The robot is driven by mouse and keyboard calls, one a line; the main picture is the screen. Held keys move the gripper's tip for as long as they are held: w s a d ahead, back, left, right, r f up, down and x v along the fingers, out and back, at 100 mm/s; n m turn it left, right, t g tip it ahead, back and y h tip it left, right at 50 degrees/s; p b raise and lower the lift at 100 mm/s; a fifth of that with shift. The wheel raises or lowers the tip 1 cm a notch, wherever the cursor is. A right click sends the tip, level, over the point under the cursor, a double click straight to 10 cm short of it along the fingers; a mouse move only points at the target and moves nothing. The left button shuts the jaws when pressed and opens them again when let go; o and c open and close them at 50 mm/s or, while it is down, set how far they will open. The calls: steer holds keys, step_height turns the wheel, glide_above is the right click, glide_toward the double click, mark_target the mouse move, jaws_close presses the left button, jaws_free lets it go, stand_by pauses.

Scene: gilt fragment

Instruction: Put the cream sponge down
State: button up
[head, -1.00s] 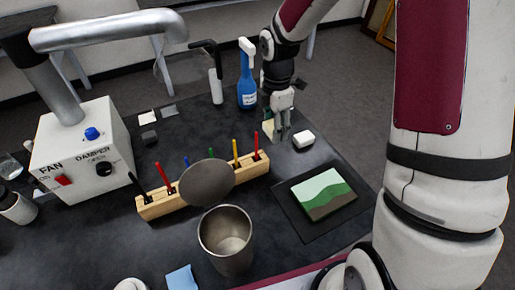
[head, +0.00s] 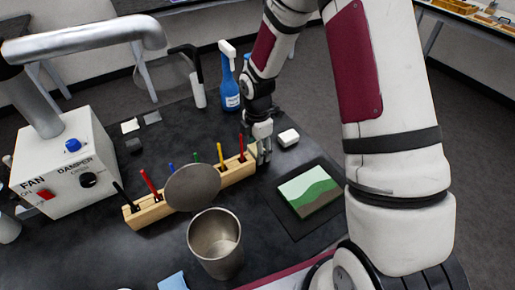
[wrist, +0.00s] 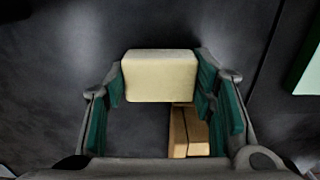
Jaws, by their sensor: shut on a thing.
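The cream sponge (wrist: 160,77) sits between the fingertips of my gripper (wrist: 160,80) in the wrist view, with a green-lined finger on each side. My gripper is shut on it. In the head view my gripper (head: 262,152) points down beside the right end of the wooden pen rack (head: 235,172). The sponge is hidden there behind the fingers. I cannot tell whether it touches the dark bench top.
The rack's end also shows in the wrist view (wrist: 188,131). A blue spray bottle (head: 229,88) stands behind. A landscape picture (head: 310,191) lies on a dark mat at right. A metal cup (head: 215,243) stands in front.

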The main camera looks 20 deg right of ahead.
steer(key=shift+f, duration=0.15)
steer(key=o, duration=1.2)
steer(key=s+r+m+t, duration=0.1)
steer(key=s+r+m, duration=0.25)
steer(key=r, duration=1.55)
steer(key=s+r+m+t, duration=0.1)
steer(key=s+r+m, duration=0.3)
steer(key=s, duration=0.3)
steer(key=s+r+m+t, duration=0.1)
steer(key=s+r+m, duration=0.4)
steer(key=s+m, duration=0.2)
steer(key=s+r+m+t, duration=0.2)
steer(key=s+r+m, duration=0.2)
steer(key=s+m, duration=0.1)
steer(key=shift+s+d+r+m, duration=0.15)
steer(key=shift+s+m, duration=0.2)
steer(key=shift+s, duration=0.55)
